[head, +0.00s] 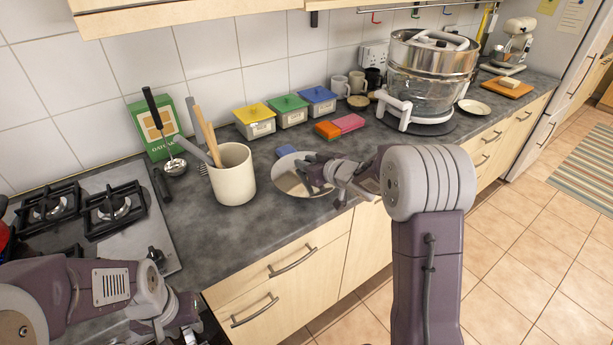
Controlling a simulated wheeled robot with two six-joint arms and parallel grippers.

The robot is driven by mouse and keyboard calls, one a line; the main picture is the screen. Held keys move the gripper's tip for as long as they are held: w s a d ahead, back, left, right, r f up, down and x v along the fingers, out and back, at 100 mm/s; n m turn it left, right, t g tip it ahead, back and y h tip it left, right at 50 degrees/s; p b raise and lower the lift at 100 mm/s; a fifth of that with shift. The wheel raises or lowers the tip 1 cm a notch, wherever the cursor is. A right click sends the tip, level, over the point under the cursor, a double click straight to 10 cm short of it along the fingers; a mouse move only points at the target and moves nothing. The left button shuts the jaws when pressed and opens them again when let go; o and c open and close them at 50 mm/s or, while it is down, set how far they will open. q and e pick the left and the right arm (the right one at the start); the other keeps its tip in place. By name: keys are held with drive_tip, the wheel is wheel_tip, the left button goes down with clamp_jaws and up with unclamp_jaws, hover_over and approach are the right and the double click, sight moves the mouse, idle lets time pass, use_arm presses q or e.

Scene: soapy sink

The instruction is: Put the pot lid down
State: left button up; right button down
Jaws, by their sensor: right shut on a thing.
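The pot lid (288,184) is a round, shiny silver disc over the grey counter, in the middle of the head view. It looks roughly level, and I cannot tell whether its rim touches the counter. My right gripper (318,177) is shut on the lid, over its right part, and hides its middle and any knob. My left gripper (188,332) is at the bottom edge of the view, in front of the counter and away from the lid. Its fingers are partly cut off, so its opening is unclear.
A cream utensil crock (233,180) stands just left of the lid. Pink and orange blocks (340,125), a blue sponge (286,151) and lidded boxes (289,112) lie behind it. A gas hob (85,225) is at left, a large glass cooker (430,75) at right.

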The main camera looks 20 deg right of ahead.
drive_tip(key=shift+s, duration=0.1)
wheel_tip(320, 180, down, 3)
drive_tip(key=shift+f+b, duration=0.2)
drive_tip(key=shift+b, duration=0.55)
drive_tip(key=shift+f, duration=0.35)
drive_tip(key=shift+r, duration=0.1)
drive_tip(key=c, duration=1.2)
unclamp_jaws()
drive_tip(key=shift+f, duration=0.2)
